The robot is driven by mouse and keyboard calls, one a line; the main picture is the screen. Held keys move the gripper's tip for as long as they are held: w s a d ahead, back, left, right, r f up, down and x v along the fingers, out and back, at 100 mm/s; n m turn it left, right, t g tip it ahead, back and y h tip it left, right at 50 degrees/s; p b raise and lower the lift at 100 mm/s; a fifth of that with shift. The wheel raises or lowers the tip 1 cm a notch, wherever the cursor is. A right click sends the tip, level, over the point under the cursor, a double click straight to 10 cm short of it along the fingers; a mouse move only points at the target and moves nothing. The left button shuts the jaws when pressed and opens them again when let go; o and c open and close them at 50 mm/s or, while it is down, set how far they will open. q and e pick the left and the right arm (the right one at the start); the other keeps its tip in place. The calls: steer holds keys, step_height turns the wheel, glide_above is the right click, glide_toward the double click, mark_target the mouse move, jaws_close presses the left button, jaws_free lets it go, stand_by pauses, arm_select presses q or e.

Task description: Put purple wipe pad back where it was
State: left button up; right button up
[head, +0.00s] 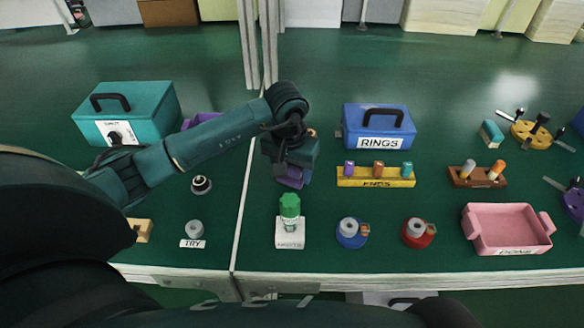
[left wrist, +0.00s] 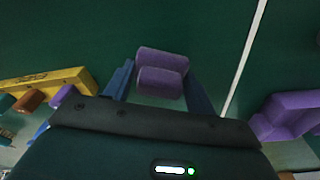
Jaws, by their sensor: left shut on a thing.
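The purple wipe pad (left wrist: 162,68) is between the two blue fingers of my left gripper (left wrist: 160,88), which is shut on it. In the head view my left gripper (head: 291,170) is over the bench just right of the white dividing line, and part of the purple pad (head: 288,183) shows below it. The gripper and wrist hide the rest of the pad there. I cannot tell whether the pad touches the bench. My right gripper is not in view.
A yellow rack (head: 376,182) with pegs stands close to the right, before the blue RINGS box (head: 379,131). A green-capped bottle (head: 290,207) stands in front on a white base. Another purple object (head: 201,119) is partly behind my arm, near the teal box (head: 148,103).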

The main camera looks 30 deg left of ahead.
mark_target(290, 180)
arm_select(q)
steer(key=shift+f, duration=0.15)
steer(key=o, duration=1)
steer(key=shift+c, duration=0.2)
steer(key=shift+r, duration=0.2)
step_height(290, 180, up, 12)
steer(key=s, duration=0.1)
steer(key=shift+s, duration=0.25)
steer(key=shift+d, duration=0.1)
